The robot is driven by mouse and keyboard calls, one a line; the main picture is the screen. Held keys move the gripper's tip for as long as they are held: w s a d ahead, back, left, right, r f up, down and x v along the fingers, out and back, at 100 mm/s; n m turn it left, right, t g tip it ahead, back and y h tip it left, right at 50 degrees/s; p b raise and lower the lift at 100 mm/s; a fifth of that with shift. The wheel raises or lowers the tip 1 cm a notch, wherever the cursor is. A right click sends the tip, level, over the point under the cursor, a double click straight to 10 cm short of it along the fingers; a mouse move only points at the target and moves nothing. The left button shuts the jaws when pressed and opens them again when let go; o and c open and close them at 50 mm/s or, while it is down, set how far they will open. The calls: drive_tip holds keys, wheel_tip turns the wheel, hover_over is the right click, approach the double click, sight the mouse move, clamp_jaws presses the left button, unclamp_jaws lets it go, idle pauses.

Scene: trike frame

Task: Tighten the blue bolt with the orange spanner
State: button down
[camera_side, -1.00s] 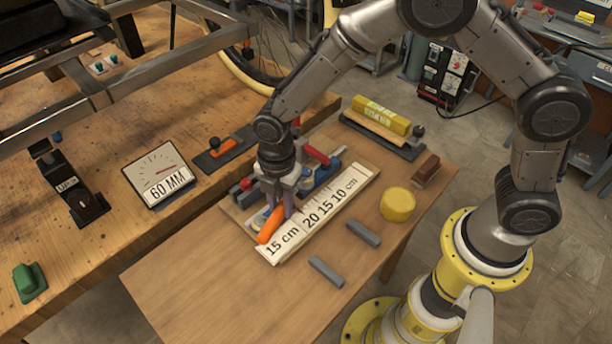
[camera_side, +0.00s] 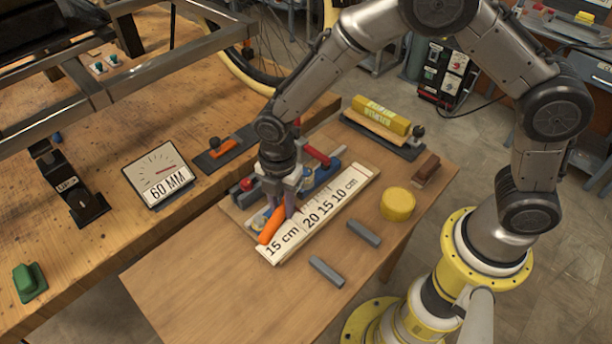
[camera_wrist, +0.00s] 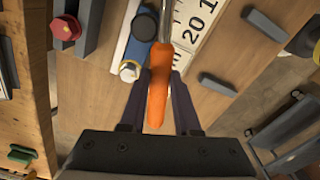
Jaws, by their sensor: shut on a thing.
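The orange spanner shows its orange handle (camera_side: 270,226) over the ruler board at the front of the small table. In the wrist view the handle (camera_wrist: 157,88) lies between the two dark fingers, with a silver shaft (camera_wrist: 166,22) running up out of the picture. My gripper (camera_side: 288,207) is shut on the handle, pointing down; its fingertips (camera_wrist: 160,82) flank it in the wrist view. The spanner's working end is hidden in the side view. A small blue piece (camera_side: 57,137), possibly the blue bolt, shows by the black stand on the workbench; I cannot tell for sure.
The ruler board (camera_side: 325,212) lies under the gripper, with a blue and red tool (camera_side: 320,178) behind it. A yellow cylinder (camera_side: 397,204) and two grey bars (camera_side: 326,271) lie right and front. A 60 MM gauge (camera_side: 158,175) and metal frame (camera_side: 92,88) occupy the workbench.

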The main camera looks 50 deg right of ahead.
drive_tip(key=shift+s+d+n, duration=0.2)
drive_tip(key=shift+s+n, duration=0.35)
drive_tip(key=shift+n, duration=0.05)
drive_tip(key=c, duration=1.2)
unclamp_jaws()
clamp_jaws()
drive_tip(key=shift+r, duration=3.55)
